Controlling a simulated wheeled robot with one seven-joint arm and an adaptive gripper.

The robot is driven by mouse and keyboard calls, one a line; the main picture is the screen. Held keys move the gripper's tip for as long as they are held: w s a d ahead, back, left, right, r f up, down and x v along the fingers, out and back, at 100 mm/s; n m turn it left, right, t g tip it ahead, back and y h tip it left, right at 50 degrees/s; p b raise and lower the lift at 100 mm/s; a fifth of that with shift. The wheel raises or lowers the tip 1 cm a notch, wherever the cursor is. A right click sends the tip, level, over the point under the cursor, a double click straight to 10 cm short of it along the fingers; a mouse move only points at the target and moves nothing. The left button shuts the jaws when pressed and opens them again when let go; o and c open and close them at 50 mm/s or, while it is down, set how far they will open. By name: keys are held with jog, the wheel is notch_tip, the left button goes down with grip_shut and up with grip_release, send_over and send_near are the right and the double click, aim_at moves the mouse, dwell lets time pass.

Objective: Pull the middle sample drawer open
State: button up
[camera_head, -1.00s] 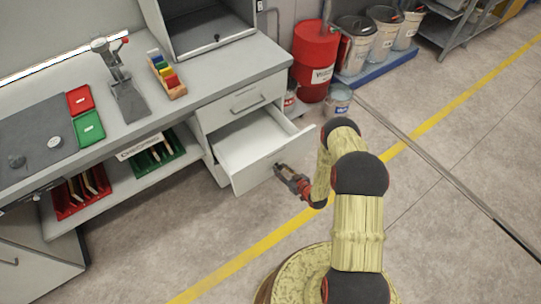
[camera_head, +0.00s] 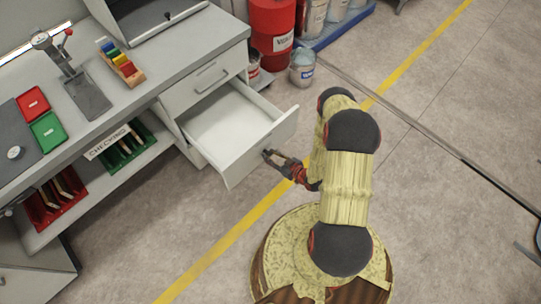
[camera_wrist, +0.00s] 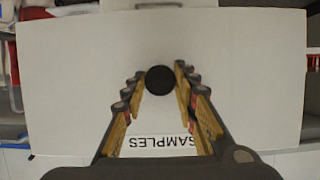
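The middle sample drawer (camera_head: 243,160) is pulled out of the bench cabinet, its white inside bare and empty. Its front (camera_wrist: 75,85) fills most of the wrist view. An upside-down SAMPLES label shows there, partly hidden by a finger. A round black knob (camera_wrist: 160,80) stands out from the front. My gripper (camera_head: 268,155) is at the outer face of the drawer front. In the wrist view, the fingers of my gripper (camera_wrist: 159,78) lie either side of the knob, close against it.
A shut drawer (camera_head: 210,80) with a bar handle is above. A red drum (camera_head: 272,30) and a metal bucket (camera_head: 302,68) stand beyond the cabinet. The bench (camera_head: 150,110) and red and green lower trays are left. The floor (camera_head: 430,190) at right is clear.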

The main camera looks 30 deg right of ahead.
jog(key=o, duration=0.5)
jog(key=shift+s, duration=0.1)
jog(key=v, duration=1.2)
jog(key=shift+f, duration=0.1)
dwell(0.4)
